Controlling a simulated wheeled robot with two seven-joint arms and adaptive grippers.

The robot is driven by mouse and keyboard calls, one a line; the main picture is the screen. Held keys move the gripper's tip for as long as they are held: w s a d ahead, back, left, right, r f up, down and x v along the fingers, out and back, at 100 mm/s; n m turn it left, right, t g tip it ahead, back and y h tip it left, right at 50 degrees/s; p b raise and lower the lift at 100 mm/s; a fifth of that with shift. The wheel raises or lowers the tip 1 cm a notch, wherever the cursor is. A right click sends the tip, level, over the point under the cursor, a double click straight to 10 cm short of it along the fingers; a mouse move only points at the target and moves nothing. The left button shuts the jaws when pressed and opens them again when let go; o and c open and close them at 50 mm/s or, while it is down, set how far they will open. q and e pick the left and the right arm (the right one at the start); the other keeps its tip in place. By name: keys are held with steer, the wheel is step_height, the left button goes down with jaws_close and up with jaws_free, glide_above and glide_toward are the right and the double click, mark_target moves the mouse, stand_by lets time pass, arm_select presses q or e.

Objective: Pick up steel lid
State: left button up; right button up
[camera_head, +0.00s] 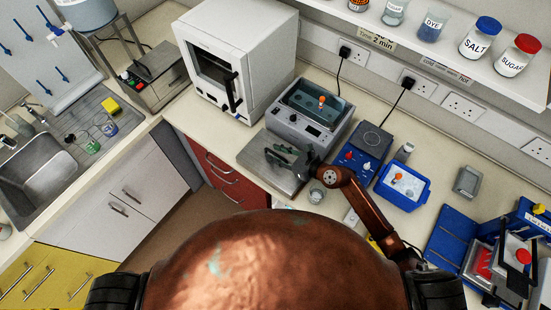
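The steel lid looks to be the flat grey metal plate (256,163) on the counter, in front of the water bath (296,124). My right arm reaches in from the lower right. Its dark gripper (279,157) is over the plate's upper right part and hides some of it. The fingers point left, near the plate's middle. I cannot tell whether they touch the plate or a handle on it, or whether they are open or shut. My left gripper is not in view.
A white oven (237,55) stands behind left. A shelf (440,60) with jars overhangs the back right. A sink (42,175) is far left.

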steer(key=shift+s+r, duration=0.15)
steer(key=shift+s, duration=0.2)
steer(key=shift+s+d, duration=0.1)
steer(key=shift+w+f, duration=0.2)
steer(key=shift+w, duration=0.2)
steer(key=c, duration=0.3)
steer(key=shift+s, duration=0.1)
steer(key=shift+c, duration=0.8)
steer(key=shift+s+r, duration=0.15)
steer(key=shift+s, duration=0.05)
steer(key=c, duration=0.3)
steer(key=shift+w, duration=0.15)
jaws_close()
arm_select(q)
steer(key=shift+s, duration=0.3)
